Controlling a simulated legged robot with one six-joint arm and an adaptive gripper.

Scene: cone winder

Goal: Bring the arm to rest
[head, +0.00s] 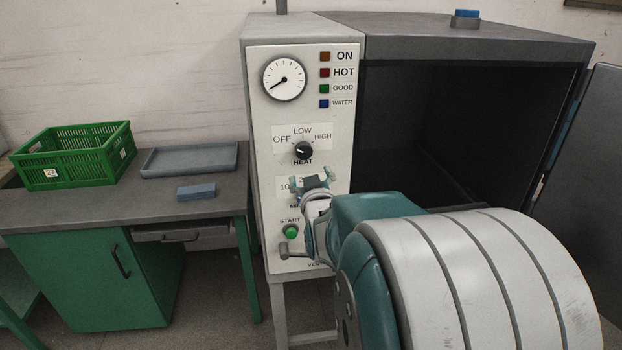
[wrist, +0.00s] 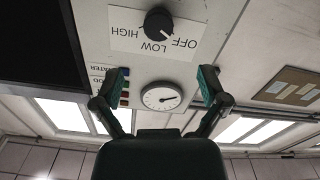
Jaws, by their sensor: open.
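My gripper (head: 313,182) is open and empty in front of the machine's white control panel (head: 265,135), just below the heat knob (head: 303,151). In the wrist view, its two fingers (wrist: 166,82) stand wide apart, with the panel's gauge (wrist: 161,97) showing between them. The heat knob (wrist: 158,20) lies beyond the fingertips and nothing is held. In the head view, my gripper covers part of a lower dial and its label. My arm (head: 375,215) is bent and reaches from the lower right toward the panel.
The machine's dark chamber (head: 430,130) stands open, its door (head: 585,150) swung out at right. A green start button (head: 291,231) and a lever (head: 286,252) are below my gripper. At left, a bench (head: 75,207) holds a green crate (head: 75,155), a grey tray (head: 190,159) and a blue block (head: 196,192).

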